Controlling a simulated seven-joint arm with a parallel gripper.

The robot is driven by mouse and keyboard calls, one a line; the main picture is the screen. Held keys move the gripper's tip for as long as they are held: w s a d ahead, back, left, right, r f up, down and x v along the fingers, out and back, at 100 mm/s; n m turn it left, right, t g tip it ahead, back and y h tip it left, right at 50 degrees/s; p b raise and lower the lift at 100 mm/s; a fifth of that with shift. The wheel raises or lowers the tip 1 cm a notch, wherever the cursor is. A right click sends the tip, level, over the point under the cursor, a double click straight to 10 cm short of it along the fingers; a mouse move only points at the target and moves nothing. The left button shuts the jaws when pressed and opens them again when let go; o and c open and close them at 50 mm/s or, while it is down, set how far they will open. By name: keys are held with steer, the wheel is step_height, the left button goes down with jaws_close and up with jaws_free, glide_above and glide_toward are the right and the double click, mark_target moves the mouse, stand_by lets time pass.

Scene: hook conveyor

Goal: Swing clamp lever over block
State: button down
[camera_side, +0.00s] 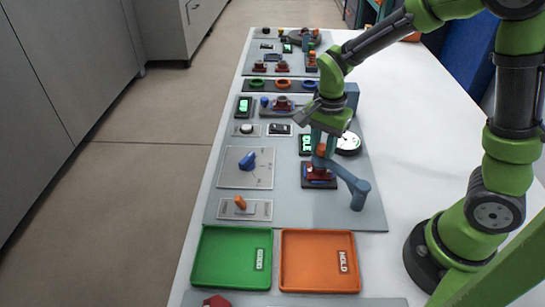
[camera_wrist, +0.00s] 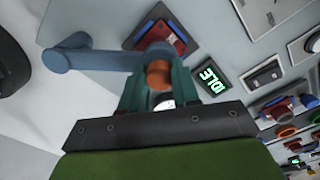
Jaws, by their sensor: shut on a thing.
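The clamp lever (camera_side: 342,173) is a blue-grey bar on an upright post (camera_side: 359,197). Its orange knob (camera_side: 320,151) is between the fingers of my gripper (camera_side: 320,147). The wrist view shows the lever (camera_wrist: 105,60) and the knob (camera_wrist: 158,75) with the teal fingers of my gripper (camera_wrist: 158,84) shut on either side. The red block (camera_side: 318,174) sits on a dark square pad (camera_side: 319,185). In the wrist view the block (camera_wrist: 165,35) is just beyond the lever's knob end, which partly covers it. I cannot tell whether the lever touches the block.
A small display (camera_wrist: 211,76) reads IDLE beside the pad. A round dial (camera_side: 348,143) stands behind, and a blue rotary knob (camera_side: 248,160) is to the left. Green (camera_side: 206,283) and orange (camera_side: 320,286) trays lie in front.

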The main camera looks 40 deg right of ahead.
steer(key=c, duration=0.8)
jaws_free()
steer(key=shift+d, duration=0.15)
steer(key=shift+r, duration=0.15)
step_height(320, 180, up, 17)
steer(key=shift+f, duration=0.15)
steer(key=s+n+t, duration=0.2)
steer(key=s+n, duration=0.1)
steer(key=n, duration=0.1)
steer(key=s+a+n+t+y, duration=0.1)
steer(key=s+n+t, duration=0.1)
steer(key=s+n, duration=0.2)
steer(key=s+a+f+n+t+y, duration=0.1)
steer(key=s+n+t, duration=0.2)
steer(key=shift+s+a+n, duration=0.25)
steer(key=shift+s+n, duration=0.05)
steer(key=shift+n, duration=0.1)
